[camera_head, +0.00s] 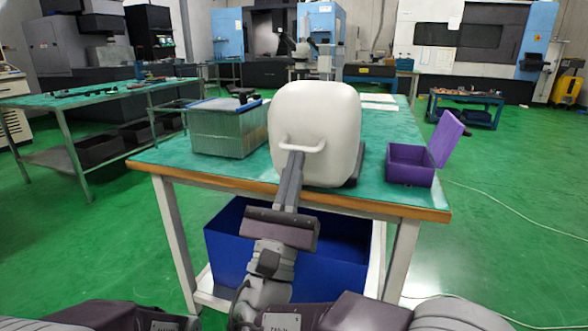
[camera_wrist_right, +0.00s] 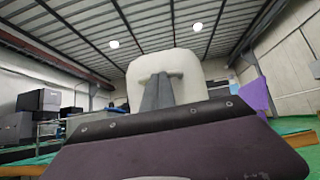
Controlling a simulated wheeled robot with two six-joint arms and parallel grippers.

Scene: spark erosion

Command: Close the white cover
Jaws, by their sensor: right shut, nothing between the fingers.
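The white cover (camera_head: 318,112) stands raised and upright above the green table, its handle side toward me. Its white handle (camera_head: 302,146) is a small bar low on that side. My right gripper (camera_head: 293,160) is shut and empty, with its fingertips at the handle. In the right wrist view the cover (camera_wrist_right: 190,72) rises behind the shut fingers (camera_wrist_right: 157,82), whose tips overlap the handle. I cannot tell whether they touch it. What lies behind the cover is mostly hidden; a dark edge shows at its lower right. My left gripper is out of view.
The green table (camera_head: 375,170) carries a clear bin (camera_head: 228,135) left of the cover and an open purple box (camera_head: 410,166) at the right. A blue crate (camera_head: 240,250) sits on the shelf below. A side table (camera_head: 60,100) stands at the left.

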